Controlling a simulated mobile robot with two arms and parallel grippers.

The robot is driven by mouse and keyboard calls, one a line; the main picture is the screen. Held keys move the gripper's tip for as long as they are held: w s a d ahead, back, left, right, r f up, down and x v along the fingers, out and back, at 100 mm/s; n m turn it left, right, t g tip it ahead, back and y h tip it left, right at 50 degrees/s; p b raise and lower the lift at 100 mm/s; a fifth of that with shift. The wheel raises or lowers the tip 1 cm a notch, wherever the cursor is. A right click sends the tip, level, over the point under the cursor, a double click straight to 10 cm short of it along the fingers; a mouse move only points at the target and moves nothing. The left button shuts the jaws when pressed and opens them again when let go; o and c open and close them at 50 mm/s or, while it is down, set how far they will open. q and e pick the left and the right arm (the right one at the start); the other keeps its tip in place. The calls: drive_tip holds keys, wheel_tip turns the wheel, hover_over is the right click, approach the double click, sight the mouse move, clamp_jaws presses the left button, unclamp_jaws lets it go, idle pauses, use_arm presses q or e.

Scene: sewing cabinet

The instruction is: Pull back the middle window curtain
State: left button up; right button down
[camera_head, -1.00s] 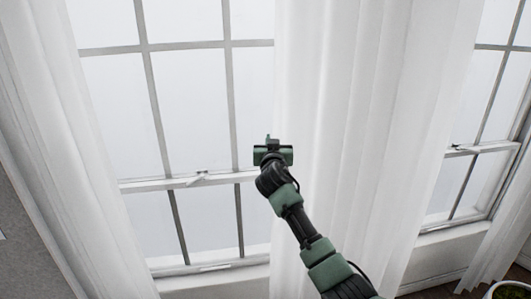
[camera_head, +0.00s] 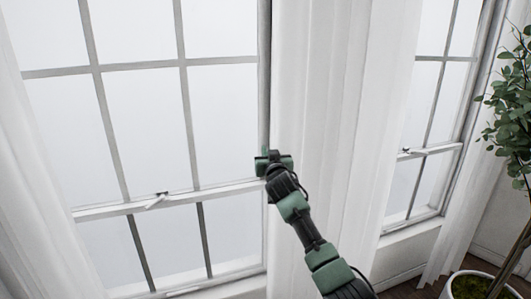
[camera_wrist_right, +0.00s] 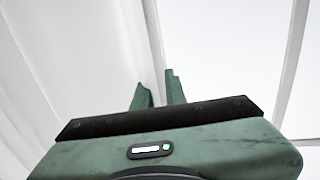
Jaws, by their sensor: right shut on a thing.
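The middle curtain (camera_head: 345,110) is a white pleated cloth hanging between the large left window and the right window. Its left edge hangs beside the right frame of the left window. My right gripper (camera_head: 272,158) is at that left edge, about at the height of the window's middle rail. In the right wrist view the two green fingers (camera_wrist_right: 158,92) are close together at the edge of the curtain (camera_wrist_right: 85,60). They are shut on the cloth, though the pinched part is hard to see. My left gripper is out of view.
The left window (camera_head: 145,130) has a latch on its middle rail. Another white curtain (camera_head: 30,190) hangs at the far left. A potted plant (camera_head: 517,130) stands at the right, near the right window (camera_head: 430,100) and a further curtain.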

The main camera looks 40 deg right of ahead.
drive_tip(key=c, duration=1.5)
unclamp_jaws()
drive_tip(key=shift+s+d, duration=0.1)
drive_tip(key=shift+d, duration=0.15)
drive_tip(key=shift+o, duration=0.2)
drive_tip(key=shift+d, duration=0.1)
drive_tip(key=b+v, duration=0.2)
drive_tip(key=v, duration=0.6)
drive_tip(key=shift+f, duration=0.1)
